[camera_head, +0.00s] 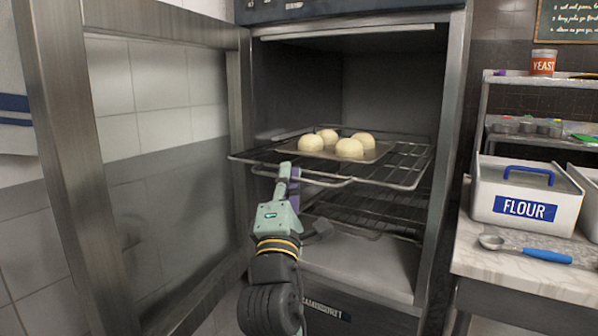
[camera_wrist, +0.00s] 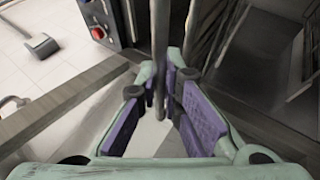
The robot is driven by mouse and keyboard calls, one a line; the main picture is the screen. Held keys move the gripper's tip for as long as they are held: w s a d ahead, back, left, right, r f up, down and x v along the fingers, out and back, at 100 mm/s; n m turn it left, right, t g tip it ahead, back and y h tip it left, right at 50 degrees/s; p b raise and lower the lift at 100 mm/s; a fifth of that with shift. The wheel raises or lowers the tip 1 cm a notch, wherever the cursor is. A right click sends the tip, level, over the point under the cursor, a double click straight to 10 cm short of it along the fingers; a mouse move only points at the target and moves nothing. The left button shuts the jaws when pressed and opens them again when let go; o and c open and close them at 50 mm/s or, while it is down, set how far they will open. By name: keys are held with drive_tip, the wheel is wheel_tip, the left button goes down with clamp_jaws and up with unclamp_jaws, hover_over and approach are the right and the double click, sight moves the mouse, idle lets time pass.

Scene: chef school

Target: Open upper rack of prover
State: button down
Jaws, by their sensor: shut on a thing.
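The prover (camera_head: 452,120) is a tall steel cabinet with its glass door swung open at the left. Its upper rack (camera_head: 408,160) is a wire shelf, and its front left part sticks out past the cabinet opening. A tray (camera_head: 372,155) with several pale dough balls (camera_head: 349,148) lies flat on this rack. My gripper (camera_head: 286,173) is at the rack's front edge, shut on its front wire. In the wrist view the purple finger pads of my gripper (camera_wrist: 160,92) sit on both sides of a grey bar (camera_wrist: 160,40). The exact contact is partly hidden.
The open door frame (camera_head: 65,130) stands close on the left. A lower wire rack (camera_head: 375,210) sits inside the prover. On the right, a marble counter (camera_head: 500,262) holds a flour bin (camera_head: 520,185) and a blue-handled scoop (camera_head: 545,255).

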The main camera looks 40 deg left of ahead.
drive_tip(key=shift+s+d, duration=0.15)
drive_tip(key=shift+s, duration=0.7)
drive_tip(key=c, duration=1.7)
unclamp_jaws()
drive_tip(key=v, duration=0.7)
drive_tip(key=shift+s+d+f, duration=0.15)
drive_tip(key=shift+s+d, duration=0.05)
